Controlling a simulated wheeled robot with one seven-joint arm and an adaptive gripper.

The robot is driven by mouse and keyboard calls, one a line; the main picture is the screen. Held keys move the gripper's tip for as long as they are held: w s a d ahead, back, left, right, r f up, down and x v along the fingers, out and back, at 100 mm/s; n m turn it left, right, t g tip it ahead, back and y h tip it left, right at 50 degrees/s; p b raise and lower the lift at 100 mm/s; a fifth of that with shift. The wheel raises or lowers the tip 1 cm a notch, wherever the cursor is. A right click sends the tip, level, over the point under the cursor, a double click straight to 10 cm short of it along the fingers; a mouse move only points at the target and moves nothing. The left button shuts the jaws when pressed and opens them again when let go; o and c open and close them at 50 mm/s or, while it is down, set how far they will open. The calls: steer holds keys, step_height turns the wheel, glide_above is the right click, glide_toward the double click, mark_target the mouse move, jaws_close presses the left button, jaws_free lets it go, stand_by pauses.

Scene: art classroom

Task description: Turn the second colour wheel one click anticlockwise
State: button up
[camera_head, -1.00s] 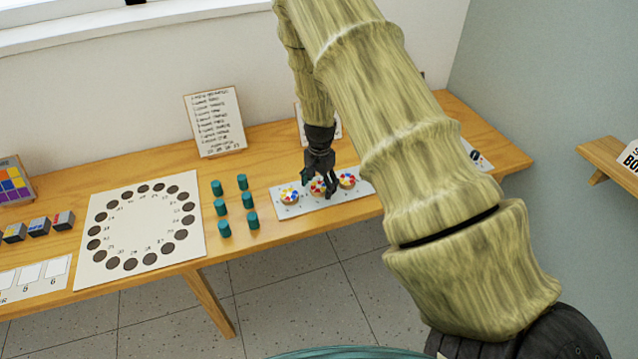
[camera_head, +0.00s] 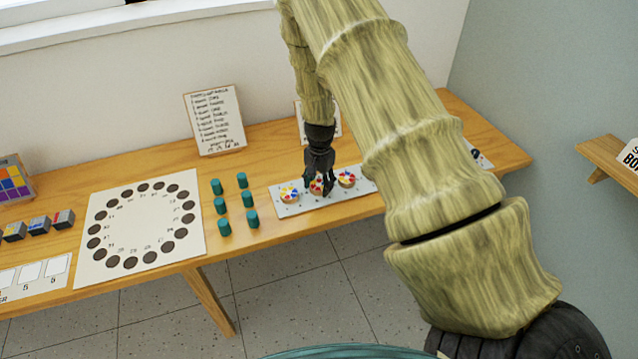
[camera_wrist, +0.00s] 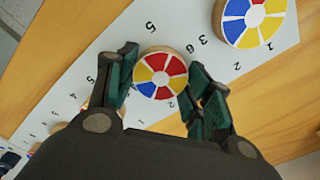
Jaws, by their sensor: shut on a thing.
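Three round colour wheels stand in a row on a pale board (camera_head: 366,187). The middle wheel (camera_wrist: 160,75), with red, yellow, blue and white sectors on a wooden rim, sits between the fingers of my gripper (camera_wrist: 163,82) in the wrist view. My gripper (camera_head: 319,186) is shut on this wheel from above, and its fingers hide part of it in the head view. The left wheel (camera_head: 289,194) and the right wheel (camera_head: 347,179) are free. Printed numbers ring the wheels.
Several teal cylinders (camera_head: 221,207) stand left of the board, beside a white sheet (camera_head: 143,225) with a ring of dark discs. A written card (camera_head: 214,119) leans at the back. My arm covers the table's right part. Bare wood lies in front of the board.

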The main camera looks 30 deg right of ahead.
mark_target(320, 184)
steer(key=n, duration=0.5)
steer(key=shift+n+b, duration=0.3)
steer(key=shift+b, duration=0.1)
steer(key=n, duration=0.6)
stand_by(0.4)
steer(key=o, duration=1)
step_height(320, 184, up, 12)
steer(key=shift+d, duration=0.15)
